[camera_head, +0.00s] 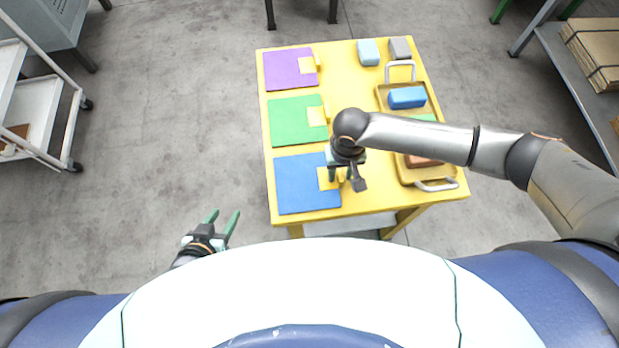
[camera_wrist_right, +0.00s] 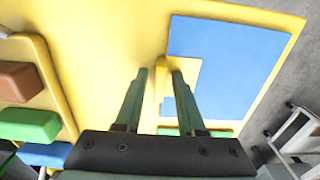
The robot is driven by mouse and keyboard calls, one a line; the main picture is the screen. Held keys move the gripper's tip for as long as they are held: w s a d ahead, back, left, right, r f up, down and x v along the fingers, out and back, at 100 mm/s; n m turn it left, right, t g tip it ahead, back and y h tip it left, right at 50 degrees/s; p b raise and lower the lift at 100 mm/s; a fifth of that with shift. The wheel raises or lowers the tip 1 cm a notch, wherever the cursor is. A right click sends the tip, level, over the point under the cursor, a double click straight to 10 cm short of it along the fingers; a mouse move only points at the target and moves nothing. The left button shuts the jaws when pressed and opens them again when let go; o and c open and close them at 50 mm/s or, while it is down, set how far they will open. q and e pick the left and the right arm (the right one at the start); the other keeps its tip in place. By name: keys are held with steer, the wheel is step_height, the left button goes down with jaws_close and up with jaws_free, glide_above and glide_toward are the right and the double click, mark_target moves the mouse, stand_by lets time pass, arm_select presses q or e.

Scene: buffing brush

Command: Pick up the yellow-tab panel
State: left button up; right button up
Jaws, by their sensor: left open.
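Three flat panels lie in a column on the yellow table, each with a yellow tab at its right edge: purple (camera_head: 288,69), green (camera_head: 290,121) and blue (camera_head: 300,185). My right gripper (camera_head: 341,177) is low over the blue panel's yellow tab (camera_head: 323,179). In the right wrist view, the right gripper (camera_wrist_right: 160,72) has its fingers apart on either side of the upright yellow tab (camera_wrist_right: 160,84), beside the blue panel (camera_wrist_right: 225,65). Contact with the tab cannot be made out. My left gripper (camera_head: 225,222) is open and empty, off the table's front left corner.
A yellow tray (camera_head: 399,176) with handles holds blue (camera_head: 407,97), green and brown blocks at the table's right. A light blue block (camera_head: 368,52) and a grey block (camera_head: 399,48) stand at the back. My right arm crosses above the tray.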

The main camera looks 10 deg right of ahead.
jaws_close()
stand_by(0.6)
